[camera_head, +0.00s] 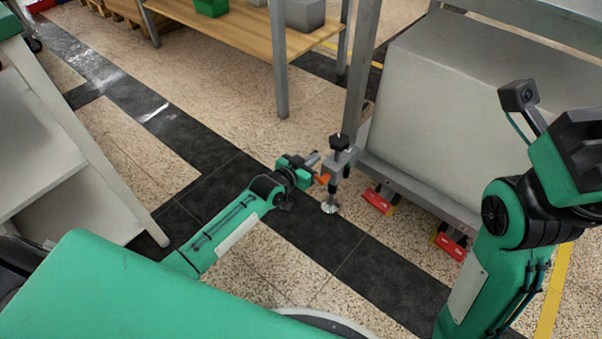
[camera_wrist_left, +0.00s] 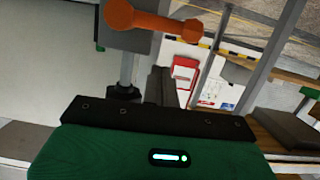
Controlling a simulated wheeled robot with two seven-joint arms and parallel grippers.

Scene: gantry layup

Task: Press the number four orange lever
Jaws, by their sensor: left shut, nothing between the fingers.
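A small orange lever (camera_head: 322,179) sits on a grey bracket (camera_head: 341,160) at the corner leg of the metal frame, above a levelling foot (camera_head: 330,208). In the left wrist view the orange lever (camera_wrist_left: 152,24) is large, with a round knob at each end, in front of a grey block (camera_wrist_left: 122,38). No number on it can be read. My left gripper (camera_head: 313,158) is shut and empty, close beside the lever; I cannot tell whether they touch. My right gripper (camera_head: 582,140) is at the right edge, partly cut off, and its fingertips cannot be made out.
A large grey box (camera_head: 470,100) stands on the frame. Red blocks (camera_head: 377,201) lie low beside it. A wooden table (camera_head: 235,30) with bins is at the back, a white shelf unit (camera_head: 80,150) at the left. The dark floor strip (camera_head: 215,170) is clear.

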